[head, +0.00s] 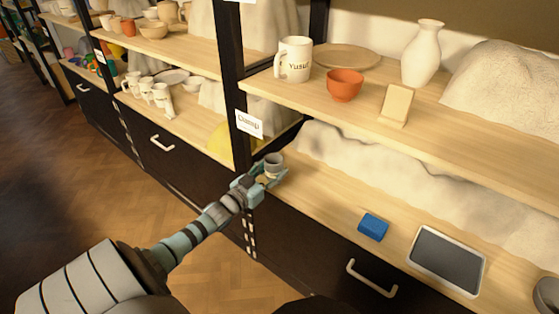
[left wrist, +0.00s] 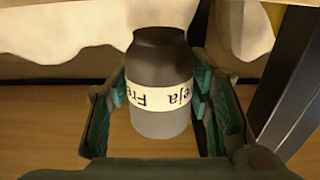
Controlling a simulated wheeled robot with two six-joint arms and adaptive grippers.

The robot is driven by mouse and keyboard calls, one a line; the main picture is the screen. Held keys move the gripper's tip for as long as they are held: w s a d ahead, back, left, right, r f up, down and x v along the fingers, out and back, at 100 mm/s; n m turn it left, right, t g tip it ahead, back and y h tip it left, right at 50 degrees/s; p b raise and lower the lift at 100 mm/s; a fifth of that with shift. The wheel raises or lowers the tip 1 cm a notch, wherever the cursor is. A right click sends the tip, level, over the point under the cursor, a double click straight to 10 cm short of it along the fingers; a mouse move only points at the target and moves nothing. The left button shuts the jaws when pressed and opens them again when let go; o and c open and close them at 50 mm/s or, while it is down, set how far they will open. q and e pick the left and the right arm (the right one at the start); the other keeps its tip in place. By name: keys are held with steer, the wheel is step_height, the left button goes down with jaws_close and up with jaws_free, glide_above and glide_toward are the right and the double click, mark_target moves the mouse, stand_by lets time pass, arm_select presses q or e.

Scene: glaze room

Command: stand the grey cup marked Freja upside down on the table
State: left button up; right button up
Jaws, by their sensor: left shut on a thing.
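The grey cup marked Freja (left wrist: 160,62) is between the fingers of my left gripper (left wrist: 160,98), which is shut on its sides. Its cream label reads upside down in the left wrist view, so the cup appears inverted; its upper part is dark grey and its lower part lighter. In the head view the cup (head: 273,160) and my left gripper (head: 268,178) are at the left end of the lower wooden tabletop (head: 320,204), beside a black post. I cannot tell whether the cup touches the wood. My right gripper is not in view.
A blue block (head: 373,227) and a dark tablet-like panel (head: 447,261) lie on the tabletop to the right. Pale lumpy sacks (head: 400,165) stand behind. The black post (head: 240,110) with a sign is close to my left gripper. Bare wood lies between the cup and the block.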

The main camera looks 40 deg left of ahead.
arm_select(q)
steer(key=s+p, duration=0.6)
steer(key=s, duration=0.4)
steer(key=shift+s+d+r+p, duration=0.2)
steer(key=shift+d+p, duration=0.1)
steer(key=shift+p, duration=0.05)
